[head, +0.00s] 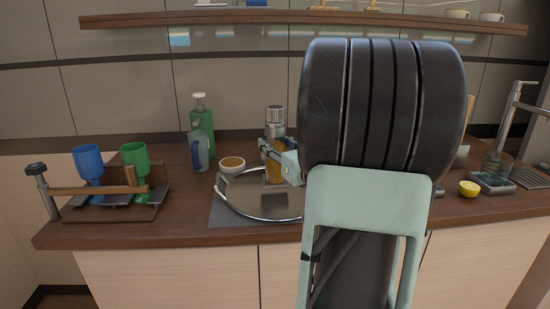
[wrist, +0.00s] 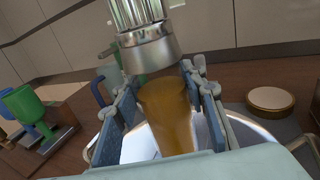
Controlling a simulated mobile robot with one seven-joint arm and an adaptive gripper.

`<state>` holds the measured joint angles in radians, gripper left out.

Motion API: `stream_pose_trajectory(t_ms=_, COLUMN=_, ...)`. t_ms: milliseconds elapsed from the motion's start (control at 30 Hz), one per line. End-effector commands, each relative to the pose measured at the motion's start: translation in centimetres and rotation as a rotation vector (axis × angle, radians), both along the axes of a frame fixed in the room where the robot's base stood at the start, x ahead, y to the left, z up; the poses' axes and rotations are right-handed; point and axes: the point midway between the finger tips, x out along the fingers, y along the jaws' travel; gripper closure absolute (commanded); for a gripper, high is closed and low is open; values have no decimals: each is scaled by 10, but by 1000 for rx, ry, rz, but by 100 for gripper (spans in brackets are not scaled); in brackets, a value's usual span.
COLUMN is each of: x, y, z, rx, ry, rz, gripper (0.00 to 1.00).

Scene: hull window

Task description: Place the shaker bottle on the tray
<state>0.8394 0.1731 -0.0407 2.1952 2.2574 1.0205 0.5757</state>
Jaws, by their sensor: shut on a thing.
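The shaker bottle has a silver metal top and an amber body. In the head view its top (head: 275,115) stands up above my gripper (head: 279,158), at the back part of the tray. In the wrist view the amber body (wrist: 168,112) sits between both fingers of my gripper (wrist: 172,105), which is shut on it. The bottle looks roughly upright in the head view. The round silver-rimmed tray (head: 262,211) lies on a grey mat on the counter. The bottle's base is over the tray, but I cannot tell whether it touches. My arm hides the area to the right.
A rack with a blue cup (head: 88,160) and a green cup (head: 134,157) is at left. A lemon half (head: 469,188) lies at right.

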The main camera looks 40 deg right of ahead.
Motion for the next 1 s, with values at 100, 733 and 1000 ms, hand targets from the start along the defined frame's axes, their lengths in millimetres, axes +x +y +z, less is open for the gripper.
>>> stream_pose_trajectory(t_ms=100, x=-1, y=-2, z=-20, rx=0, ry=-2, rz=-3, gripper=100)
stream_pose_trajectory(t_ms=733, x=-1, y=-1, z=-27, rx=0, ry=2, rz=-3, gripper=44)
stream_pose_trajectory(t_ms=1000, x=-2, y=-1, z=-26, rx=0, ry=1, rz=-3, gripper=44)
